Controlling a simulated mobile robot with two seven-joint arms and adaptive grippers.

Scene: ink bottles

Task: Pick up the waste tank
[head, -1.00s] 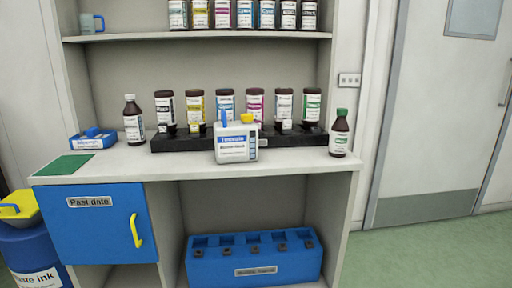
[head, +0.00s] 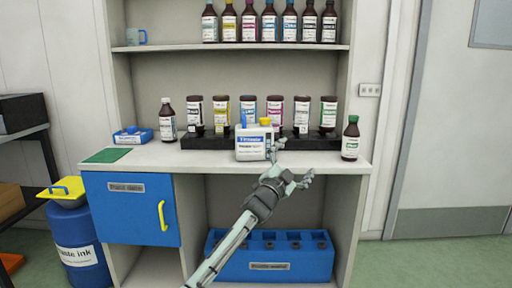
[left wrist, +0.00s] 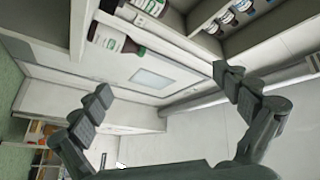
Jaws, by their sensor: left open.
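A white tank (head: 251,144) with a blue-printed label and a yellow cap stands upright on the counter, in front of the black bottle rack. I take it as the waste tank; its label is too small to read fully. My left gripper (head: 292,162) is open and empty in the head view, just right of the tank and near the counter's front edge. One finger overlaps the tank's right side in the picture; I cannot tell whether they touch. The left wrist view shows the open fingers (left wrist: 165,88) with nothing between them. The tank is not recognisable there. My right gripper is not in view.
The black rack (head: 198,142) holds several brown bottles. A green-capped bottle (head: 350,140) stands at the counter's right end, a white-capped one (head: 167,122) on the left. A blue tray (head: 133,136) and green mat (head: 107,156) lie left. A blue waste ink drum (head: 82,250) stands on the floor.

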